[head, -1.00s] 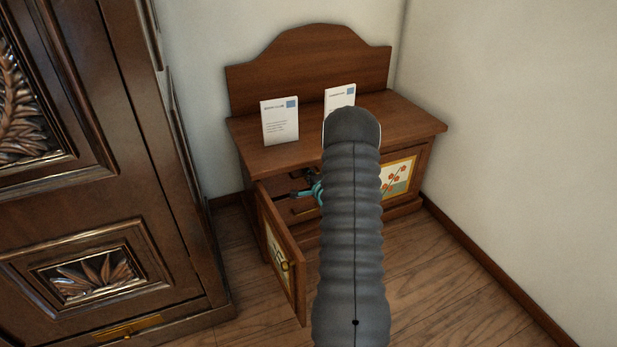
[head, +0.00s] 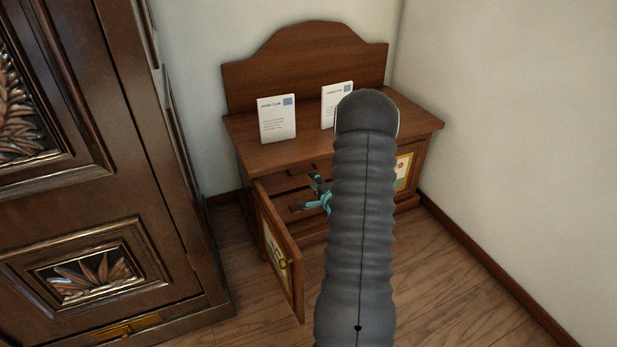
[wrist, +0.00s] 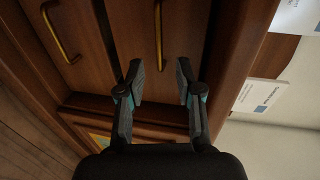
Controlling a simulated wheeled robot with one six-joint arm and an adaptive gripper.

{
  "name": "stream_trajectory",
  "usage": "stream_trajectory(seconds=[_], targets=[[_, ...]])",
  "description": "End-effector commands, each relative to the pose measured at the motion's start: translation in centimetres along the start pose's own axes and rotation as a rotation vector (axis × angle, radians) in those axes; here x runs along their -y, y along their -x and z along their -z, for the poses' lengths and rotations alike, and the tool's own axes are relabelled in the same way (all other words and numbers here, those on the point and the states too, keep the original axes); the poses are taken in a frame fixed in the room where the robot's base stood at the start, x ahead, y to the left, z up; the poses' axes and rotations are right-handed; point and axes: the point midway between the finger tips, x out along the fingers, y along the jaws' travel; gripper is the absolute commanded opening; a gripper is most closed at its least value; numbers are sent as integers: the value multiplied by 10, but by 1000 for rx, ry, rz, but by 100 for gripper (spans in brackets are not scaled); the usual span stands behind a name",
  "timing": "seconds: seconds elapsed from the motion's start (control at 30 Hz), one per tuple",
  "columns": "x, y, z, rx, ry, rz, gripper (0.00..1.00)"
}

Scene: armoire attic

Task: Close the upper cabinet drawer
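The wooden cabinet (head: 275,155) has two stacked drawers in its middle. The upper drawer (head: 285,182) is partly covered by my gripper and arm; how far it stands out is hard to tell. In the wrist view, turned sideways, the upper drawer front (wrist: 135,30) with its brass bar handle (wrist: 158,35) faces my gripper. The lower drawer front (wrist: 35,50) with a like handle is to its left. My gripper (head: 320,190), with teal parts, is in front of the drawers. In the wrist view its fingers (wrist: 160,75) are apart with nothing between them.
A cabinet door (head: 280,255) hangs open at the left, close to my gripper. Two white cards (head: 277,118) stand on the cabinet top. A large carved armoire (head: 95,200) is at the left. Wooden floor (head: 440,270) is clear at the right.

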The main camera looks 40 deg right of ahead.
Motion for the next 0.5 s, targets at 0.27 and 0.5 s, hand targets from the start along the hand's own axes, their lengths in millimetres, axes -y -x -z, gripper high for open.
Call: stream_trajectory(seconds=[0.27,0.5], targets=[[0,32,0,0,1,0,35],[0,36,0,0,0,0,35]])
